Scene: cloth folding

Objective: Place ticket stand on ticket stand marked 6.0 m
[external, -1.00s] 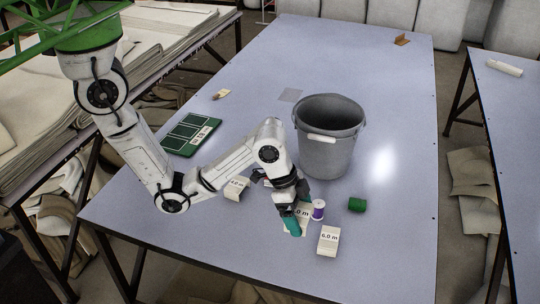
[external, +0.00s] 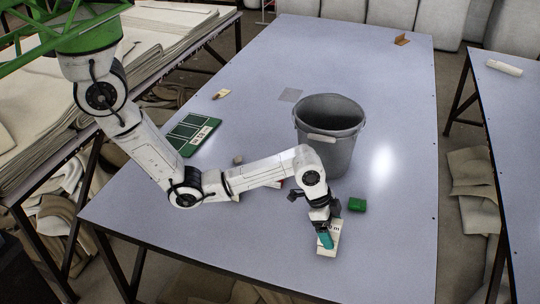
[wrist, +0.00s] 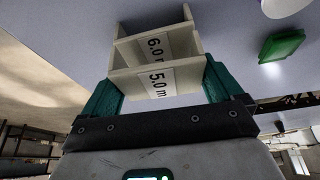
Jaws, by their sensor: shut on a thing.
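My gripper (external: 325,240) is near the front of the blue-grey table. In the wrist view, its teal fingers (wrist: 160,83) are shut on a cream ticket stand marked 5.0 m (wrist: 158,88). The cream ticket stand marked 6.0 m (wrist: 153,47) shows just beyond it, directly in line. The two look stacked or very close, but I cannot tell whether they touch. In the external view, a cream stand (external: 331,249) shows around the fingers; the arm hides part of it, and I cannot tell the two stands apart there.
A green object (external: 357,204) lies right of my gripper. A grey bucket (external: 325,150) stands behind it. A green board (external: 190,135) lies at the left.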

